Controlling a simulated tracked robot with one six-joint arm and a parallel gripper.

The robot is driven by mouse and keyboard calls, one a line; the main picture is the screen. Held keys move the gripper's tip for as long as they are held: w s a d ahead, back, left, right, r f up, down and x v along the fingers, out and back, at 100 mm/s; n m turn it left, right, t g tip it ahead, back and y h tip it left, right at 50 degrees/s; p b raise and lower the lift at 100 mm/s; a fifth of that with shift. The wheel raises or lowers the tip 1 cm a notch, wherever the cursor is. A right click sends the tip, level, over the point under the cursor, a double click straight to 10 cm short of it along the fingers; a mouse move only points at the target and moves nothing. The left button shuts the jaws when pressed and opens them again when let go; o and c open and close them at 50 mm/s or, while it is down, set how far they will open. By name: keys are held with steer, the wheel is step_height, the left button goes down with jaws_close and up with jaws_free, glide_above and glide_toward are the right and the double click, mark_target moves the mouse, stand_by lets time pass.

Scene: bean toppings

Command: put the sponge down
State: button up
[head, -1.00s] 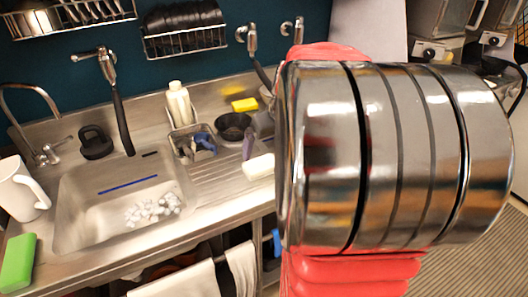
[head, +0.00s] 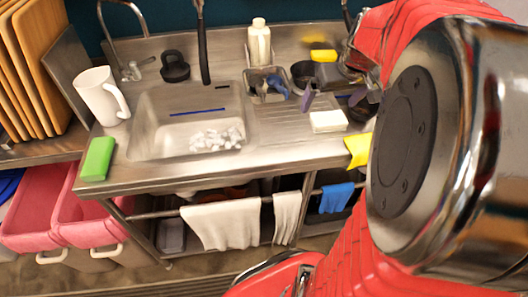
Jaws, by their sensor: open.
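My gripper (head: 357,78) shows only in part at the end of my red and chrome arm, above the right part of the counter; the fingers look apart with nothing clear between them. A yellow sponge (head: 323,56) lies at the back of the counter (head: 200,164). A green sponge-like block (head: 98,158) lies at the counter's front left corner. A whitish block (head: 328,122) lies on the ribbed drainboard right of the sink. A yellow piece (head: 357,150) at the front edge is partly covered by my arm; I cannot tell if it is a sponge or cloth.
The sink (head: 160,135) holds small pale pieces. A white mug (head: 98,95) stands left of it, with a bottle (head: 259,42) and caddy (head: 264,84) behind right. Towels (head: 222,226) hang below. Pink bins (head: 85,228) and boards (head: 30,70) are at left.

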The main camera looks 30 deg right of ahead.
steer(key=s+a+n, duration=0.1)
steer(key=s+a, duration=0.2)
steer(key=a, duration=0.6)
steer(key=s+a+r+n, duration=0.1)
steer(key=s+a, duration=0.3)
steer(key=a, duration=0.4)
steer(key=s+a+t+y, duration=0.1)
steer(key=s+a, duration=0.3)
steer(key=a, duration=0.5)
steer(key=shift+s+a+r+n, duration=0.25)
steer(key=shift+a+r+n, duration=0.05)
steer(key=shift+r+n, duration=0.1)
steer(key=shift+c, duration=0.5)
